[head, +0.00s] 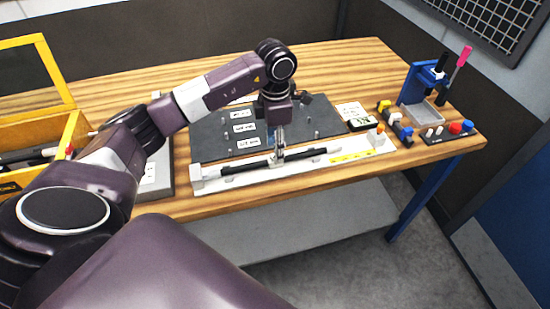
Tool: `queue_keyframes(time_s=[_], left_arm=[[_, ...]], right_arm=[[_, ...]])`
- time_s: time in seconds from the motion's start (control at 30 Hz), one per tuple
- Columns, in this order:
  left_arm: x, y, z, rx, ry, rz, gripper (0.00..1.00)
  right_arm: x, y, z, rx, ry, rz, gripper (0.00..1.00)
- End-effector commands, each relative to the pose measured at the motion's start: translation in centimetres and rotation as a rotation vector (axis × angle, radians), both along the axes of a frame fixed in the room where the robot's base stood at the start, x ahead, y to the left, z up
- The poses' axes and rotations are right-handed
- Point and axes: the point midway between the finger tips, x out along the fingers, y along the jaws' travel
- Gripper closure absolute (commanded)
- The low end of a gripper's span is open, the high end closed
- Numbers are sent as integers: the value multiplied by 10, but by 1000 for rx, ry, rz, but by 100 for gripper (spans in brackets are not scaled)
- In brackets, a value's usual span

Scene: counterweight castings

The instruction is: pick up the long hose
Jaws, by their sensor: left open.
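A long black hose (245,165) lies on a white strip-shaped holder (225,181) along the front edge of the wooden table. Its right part shows on the other side of my gripper. My left gripper (280,153) points down at the middle of the hose, with its fingers open. The fingertips are at or just above the hose; I cannot tell whether they touch it. The fingers hide a short middle piece of the hose. My right gripper is not in the head view.
A dark mat (213,140) with white labels and small pegs lies behind the holder. A yellow-framed box (72,130) stands at the left. Coloured blocks (395,122) and a blue stand (416,84) are at the right. The back of the wooden table (330,60) is clear.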

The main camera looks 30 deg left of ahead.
Motion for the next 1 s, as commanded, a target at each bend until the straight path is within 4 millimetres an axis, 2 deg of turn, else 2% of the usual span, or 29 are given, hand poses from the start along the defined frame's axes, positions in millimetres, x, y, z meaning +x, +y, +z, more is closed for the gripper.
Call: queue_keyframes(time_s=[0.03, 0.1, 0.23, 0.53, 0.9, 1.0], left_arm=[[0, 1, -4, 0, 6, 2, 56], [2, 3, -14, 0, 6, 2, 56], [2, 2, -32, -1, 3, 0, 56], [3, 3, -39, -1, -1, -1, 56], [3, 3, -38, -1, 0, 0, 97], [3, 3, -37, -2, -2, 0, 100]], right_arm=[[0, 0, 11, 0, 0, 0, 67], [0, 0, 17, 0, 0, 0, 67], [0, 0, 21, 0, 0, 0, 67], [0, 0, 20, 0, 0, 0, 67], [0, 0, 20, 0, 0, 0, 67], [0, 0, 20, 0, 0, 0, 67]])
